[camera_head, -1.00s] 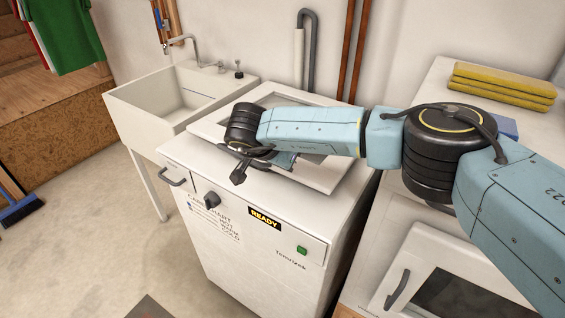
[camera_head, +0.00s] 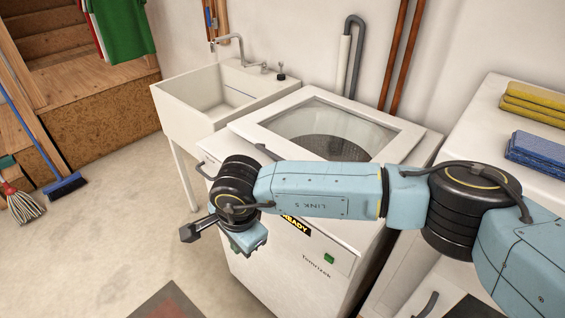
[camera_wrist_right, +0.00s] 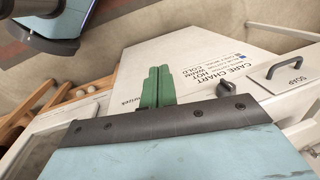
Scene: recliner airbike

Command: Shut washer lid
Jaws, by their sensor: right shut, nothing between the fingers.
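The white washer (camera_head: 290,262) stands in the middle of the head view. Its lid, a white frame (camera_head: 385,128) with a glass window, lies flat over the top, and the drum shows through the glass. My right arm crosses in front and hides the lid's near edge, so I cannot tell if it is fully seated. My right gripper (camera_head: 250,242) is beside the washer's front left, apart from the lid. In the right wrist view its green fingers (camera_wrist_right: 157,87) are together and empty, with the washer's labelled front (camera_wrist_right: 205,62) beyond. My left gripper is not in view.
A white sink (camera_head: 205,105) stands left of the washer. Another white appliance (camera_head: 475,130) at the right bears yellow folded cloths (camera_head: 535,103) and blue ones (camera_head: 540,150). A broom (camera_head: 65,186) and mop (camera_head: 22,205) are at the far left. Floor left of the washer is clear.

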